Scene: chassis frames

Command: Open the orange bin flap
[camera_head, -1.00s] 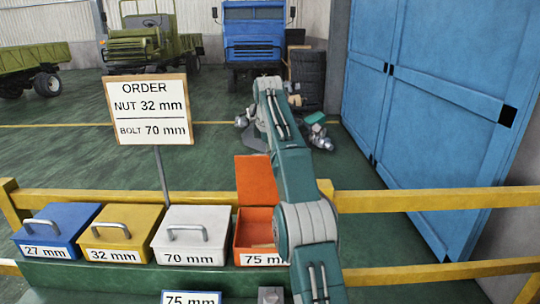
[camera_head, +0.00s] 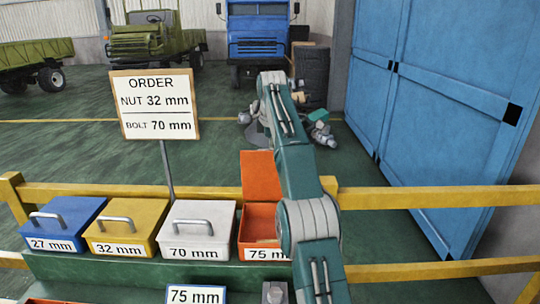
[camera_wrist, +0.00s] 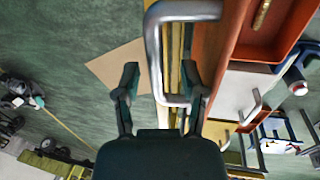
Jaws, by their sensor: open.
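The orange bin (camera_head: 252,228) stands at the right end of the bin row, labelled 75 mm. Its orange flap (camera_head: 262,176) stands raised at the back, so the bin is open. My arm covers the bin's right part. In the wrist view the inside of the orange bin (camera_wrist: 270,48) shows at upper right, with the flap (camera_wrist: 212,40) seen nearly edge-on beside it. A large metal handle (camera_wrist: 155,45) shows close up on the flap's outer side. My gripper (camera_wrist: 160,82) is open, its fingers to either side of the handle's lower part; contact is unclear.
Closed blue (camera_head: 66,222), yellow (camera_head: 128,222) and white (camera_head: 198,222) bins stand left of the orange one. A yellow rail (camera_head: 430,198) runs behind them. The order sign (camera_head: 155,104) stands behind the row. Blue doors (camera_head: 430,100) are at right.

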